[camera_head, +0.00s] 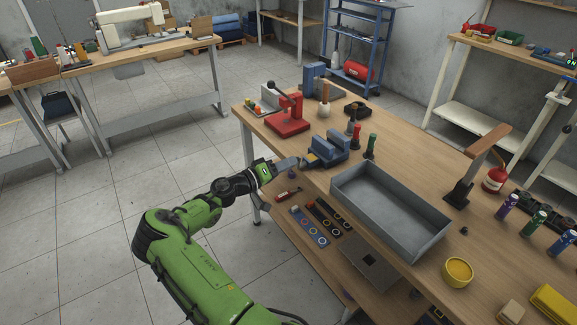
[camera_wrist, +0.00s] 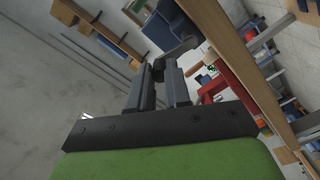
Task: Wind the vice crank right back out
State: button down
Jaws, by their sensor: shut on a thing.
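The blue vice (camera_head: 330,150) is mounted at the near edge of the wooden workbench, left of the grey tray. My gripper (camera_head: 296,161) reaches up from the lower left to the vice's front, where the crank is mostly hidden behind the fingers. In the wrist view my gripper (camera_wrist: 158,82) has its two dark fingers close together on the small dark crank knob (camera_wrist: 158,68). A dark grey crank bar (camera_wrist: 182,47) runs from the knob toward the blue vice body (camera_wrist: 172,24). The crank's exact angle and the jaw gap are hard to tell.
A red press (camera_head: 290,117) stands left of the vice. Red and green bottles (camera_head: 370,146) stand close behind it. The grey tray (camera_head: 427,243) lies to the right. A lower shelf (camera_head: 300,252) holds tools below the bench edge. The floor left of the bench is clear.

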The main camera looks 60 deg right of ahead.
jog(key=w+d+f+n, duration=0.1)
jog(key=w+f+n, duration=0.1)
jog(key=n, duration=0.9)
jog(key=w+d+f+n, duration=0.1)
jog(key=w+f+n, duration=0.2)
jog(key=n, duration=0.8)
jog(key=shift+d+n+p, duration=0.2)
jog(key=shift+n+p, duration=0.2)
jog(key=c, duration=1.1)
grip_release()
jog(key=shift+s, duration=0.1)
jog(key=shift+a, duration=0.1)
jog(key=p+v, duration=0.1)
jog(key=v, duration=1.4)
jog(key=shift+a+p, duration=0.25)
jog(key=shift+p, duration=0.1)
